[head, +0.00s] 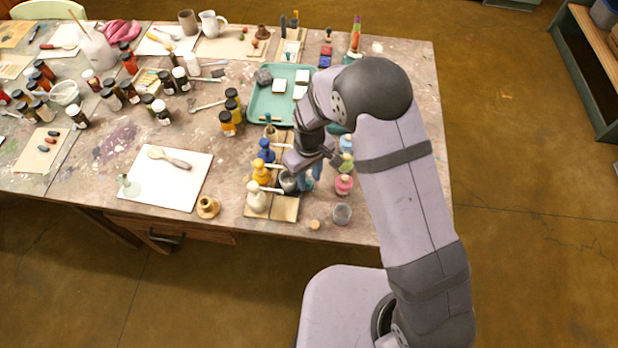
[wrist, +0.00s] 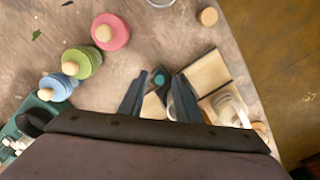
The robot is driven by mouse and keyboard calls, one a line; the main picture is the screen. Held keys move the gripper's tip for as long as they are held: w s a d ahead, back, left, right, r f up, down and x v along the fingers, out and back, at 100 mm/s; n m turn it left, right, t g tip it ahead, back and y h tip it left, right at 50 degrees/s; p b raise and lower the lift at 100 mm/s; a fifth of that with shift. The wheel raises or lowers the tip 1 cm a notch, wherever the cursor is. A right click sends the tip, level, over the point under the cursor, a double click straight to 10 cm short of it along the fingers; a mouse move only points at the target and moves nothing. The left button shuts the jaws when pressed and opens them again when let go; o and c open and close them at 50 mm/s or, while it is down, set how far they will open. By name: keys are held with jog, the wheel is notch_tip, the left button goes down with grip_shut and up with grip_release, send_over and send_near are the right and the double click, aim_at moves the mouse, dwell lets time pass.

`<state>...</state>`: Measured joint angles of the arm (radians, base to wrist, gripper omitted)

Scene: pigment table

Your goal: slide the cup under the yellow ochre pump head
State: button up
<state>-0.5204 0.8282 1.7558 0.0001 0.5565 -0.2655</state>
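The yellow ochre pump (head: 261,173) stands in the head view between a blue pump (head: 266,152) and a white pump (head: 256,198), its pale spout pointing right. A small dark cup (head: 288,182) is close to the end of that spout. My gripper (head: 303,182) is low beside the cup, on its right. In the wrist view my gripper (wrist: 160,76) has its two fingers apart, with the dark cup (wrist: 158,78), teal inside, between the tips. Whether the fingers touch the cup is unclear. The ochre pump head is largely hidden in the wrist view.
Pink (head: 343,185), green (head: 346,162) and blue (head: 347,143) bottles stand right of my gripper. A clear glass (head: 342,214) and a cork (head: 314,225) are near the front edge. A teal tray (head: 257,107) lies behind. Square wooden tiles (head: 285,210) lie by the pumps.

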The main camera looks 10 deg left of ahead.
dwell(0.3)
jog(key=shift+r+b, duration=1)
jog(key=shift+r, duration=2.7)
jog(key=shift+m, duration=0.4)
jog(key=s+d+f+m+g+h, duration=0.1)
jog(key=s+d+f+m+g, duration=0.2)
jog(key=s, duration=0.5)
jog(key=s+d+r+m, duration=0.2)
jog(key=s+d+r, duration=0.3)
jog(key=s+d, duration=0.65)
jog(key=w+d+r+m+t+y, duration=0.1)
jog(key=w+d+r+m+t, duration=0.2)
jog(key=d, duration=0.4)
jog(key=shift+w+r, duration=0.45)
jog(key=shift+r, duration=0.25)
